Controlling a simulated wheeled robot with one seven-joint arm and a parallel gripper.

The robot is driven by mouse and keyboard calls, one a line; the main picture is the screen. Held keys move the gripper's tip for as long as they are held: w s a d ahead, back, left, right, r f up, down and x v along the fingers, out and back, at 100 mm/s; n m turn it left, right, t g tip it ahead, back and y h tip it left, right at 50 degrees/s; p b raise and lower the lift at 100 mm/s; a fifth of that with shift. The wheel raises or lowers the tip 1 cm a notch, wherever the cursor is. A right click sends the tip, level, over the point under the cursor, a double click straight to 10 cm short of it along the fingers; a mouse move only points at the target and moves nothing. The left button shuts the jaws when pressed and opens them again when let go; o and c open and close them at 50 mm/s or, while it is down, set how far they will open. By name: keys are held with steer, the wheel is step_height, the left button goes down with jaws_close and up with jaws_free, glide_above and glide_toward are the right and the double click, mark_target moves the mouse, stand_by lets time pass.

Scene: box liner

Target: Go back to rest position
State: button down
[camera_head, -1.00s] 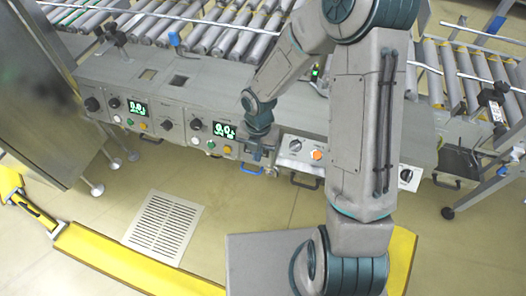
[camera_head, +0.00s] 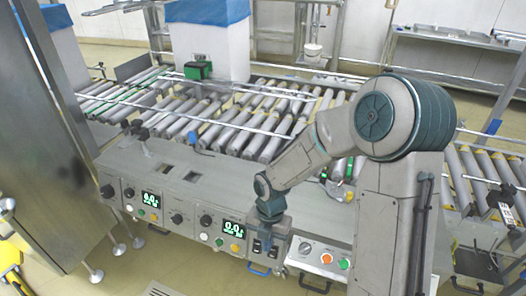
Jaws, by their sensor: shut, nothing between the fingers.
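My arm rises at the right of the head view and bends over to the left. My gripper (camera_head: 264,246) hangs from its end, pointing down in front of the control panel (camera_head: 190,195). It is small in the view, shut and empty. It appears close to the panel's front, but I cannot tell whether it touches it.
The roller conveyor (camera_head: 250,120) runs behind the panel. Boxes with blue liners (camera_head: 208,40) stand beyond it. A steel cabinet (camera_head: 50,140) is at the left. A grey table (camera_head: 450,45) stands at the back right. Bare floor shows at the lower left.

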steer(key=s+d+r+m+t+p, duration=0.1)
steer(key=s+d+r+m+p, duration=0.2)
steer(key=r+m, duration=0.7)
steer(key=s+d+r+m+t+p, duration=0.1)
steer(key=s+d+r+m+p, duration=0.3)
steer(key=r+m, duration=0.7)
steer(key=s+d+r+m+t+p, duration=0.2)
steer(key=s+d+r+m+p, duration=0.2)
steer(key=r+m, duration=0.6)
steer(key=shift+s+d+r+m+h+p, duration=0.3)
steer(key=shift+d+r+p, duration=0.1)
steer(key=shift+d+p, duration=0.25)
steer(key=shift+d, duration=0.15)
